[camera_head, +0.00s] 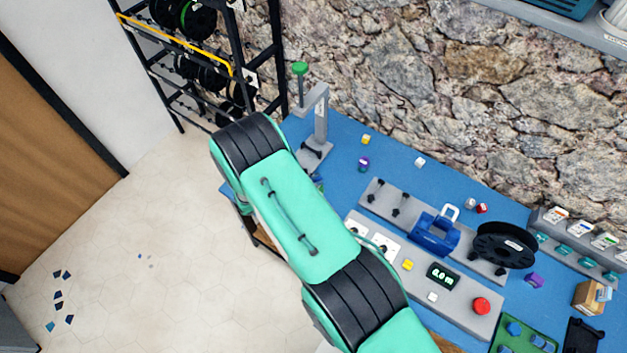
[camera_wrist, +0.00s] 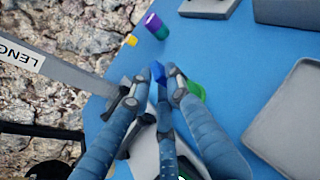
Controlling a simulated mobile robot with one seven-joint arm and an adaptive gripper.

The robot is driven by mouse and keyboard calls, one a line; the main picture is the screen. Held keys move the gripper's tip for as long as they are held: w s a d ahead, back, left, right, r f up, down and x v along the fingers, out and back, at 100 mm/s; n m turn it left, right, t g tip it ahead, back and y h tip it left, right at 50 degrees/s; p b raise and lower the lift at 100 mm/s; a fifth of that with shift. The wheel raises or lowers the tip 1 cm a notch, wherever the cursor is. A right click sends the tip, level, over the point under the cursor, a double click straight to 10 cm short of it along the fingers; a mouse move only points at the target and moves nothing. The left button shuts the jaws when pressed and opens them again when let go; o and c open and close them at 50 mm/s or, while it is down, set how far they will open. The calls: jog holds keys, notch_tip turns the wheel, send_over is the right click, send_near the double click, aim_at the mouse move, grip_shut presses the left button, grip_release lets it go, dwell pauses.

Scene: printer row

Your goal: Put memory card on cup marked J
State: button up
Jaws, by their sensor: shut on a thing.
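My gripper (camera_wrist: 162,82) shows in the wrist view with its fingers closed together on a small blue piece, which I take to be the memory card (camera_wrist: 158,71); most of it is hidden by the fingers. A green thing (camera_wrist: 195,91) is partly hidden just right of the fingertips. A purple and teal round piece (camera_wrist: 155,25), perhaps a cup, stands on the blue table ahead; it also shows in the head view (camera_head: 363,163). I see no letter J on anything. In the head view my arm hides most of my gripper.
A grey post stand (camera_head: 320,125) with a green knob rises close to my gripper. A yellow cube (camera_head: 366,139) lies near the stone wall. Grey panels, a blue clamp-like device (camera_head: 434,233) and a black spool (camera_head: 503,245) fill the right. Blue table (camera_head: 390,145) shows bare around the small cubes.

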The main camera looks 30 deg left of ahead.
jog(key=shift+f, duration=0.15)
jog(key=o, duration=0.8)
jog(key=shift+o, duration=0.2)
jog(key=shift+s+a+r, duration=0.1)
jog(key=shift+s+r, duration=0.1)
jog(key=shift+r, duration=0.05)
jog(key=b+v, duration=0.1)
jog(key=v, duration=1)
jog(key=shift+s, duration=0.25)
jog(key=shift+a, duration=0.1)
jog(key=shift+r, duration=0.15)
